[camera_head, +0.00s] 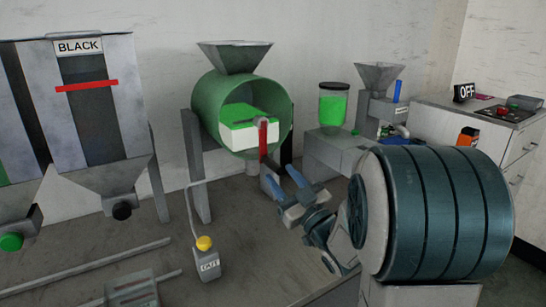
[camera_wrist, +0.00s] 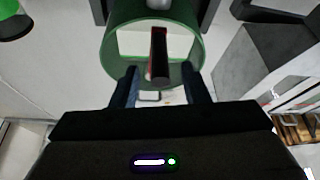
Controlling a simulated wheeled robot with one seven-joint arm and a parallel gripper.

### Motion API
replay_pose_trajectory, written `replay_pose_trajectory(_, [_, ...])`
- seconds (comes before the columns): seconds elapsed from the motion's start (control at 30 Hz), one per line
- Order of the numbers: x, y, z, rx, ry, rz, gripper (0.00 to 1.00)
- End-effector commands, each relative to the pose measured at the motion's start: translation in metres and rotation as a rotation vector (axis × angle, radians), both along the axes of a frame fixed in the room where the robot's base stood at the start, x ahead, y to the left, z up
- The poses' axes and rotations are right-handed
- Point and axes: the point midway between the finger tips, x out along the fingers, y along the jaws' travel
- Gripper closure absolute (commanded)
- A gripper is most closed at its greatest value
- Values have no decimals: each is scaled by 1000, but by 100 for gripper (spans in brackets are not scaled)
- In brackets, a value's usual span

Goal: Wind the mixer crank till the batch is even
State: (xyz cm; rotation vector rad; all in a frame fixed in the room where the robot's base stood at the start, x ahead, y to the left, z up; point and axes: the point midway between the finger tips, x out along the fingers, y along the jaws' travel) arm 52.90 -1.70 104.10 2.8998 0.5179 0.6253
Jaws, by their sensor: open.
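The mixer is a green drum (camera_head: 208,106) with a grey hopper on top, on grey supports. Its batch (camera_head: 238,131) shows through the front opening as a bright green layer over white, not blended. The crank (camera_head: 263,137) is a red bar at the drum's front, pointing up and down. My gripper (camera_head: 282,181) is open and empty, just below and in front of the drum. In the wrist view, the crank (camera_wrist: 159,55) lies between the lines of my open fingers (camera_wrist: 160,82), beyond their tips, apparently not touched. The drum (camera_wrist: 114,50) fills the upper middle there.
A hopper labelled BLACK (camera_head: 88,118) stands at left. A yellow-topped OUT container (camera_head: 207,262) stands on the bench near the drum. A jar of green material (camera_head: 333,105), a small grey machine (camera_head: 375,108) and an OFF sign (camera_head: 464,93) are at right.

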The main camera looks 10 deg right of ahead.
Motion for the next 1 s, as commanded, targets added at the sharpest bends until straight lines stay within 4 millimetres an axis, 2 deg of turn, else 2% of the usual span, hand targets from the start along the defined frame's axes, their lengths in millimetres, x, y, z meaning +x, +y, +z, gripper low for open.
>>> replay_pose_trajectory(0.1, [19, 9, 10, -1, -1, 2, 59])
replay_pose_trajectory(0.3, [38, 16, 17, 0, 0, 1, 59])
replay_pose_trajectory(0.67, [43, 18, 18, 0, 1, 0, 59])
replay_pose_trajectory(0.7, [43, 18, 18, 0, 1, 0, 64])
replay_pose_trajectory(0.83, [43, 18, 18, 0, 1, 0, 100])
replay_pose_trajectory(1.0, [43, 18, 18, 1, 2, 1, 100])
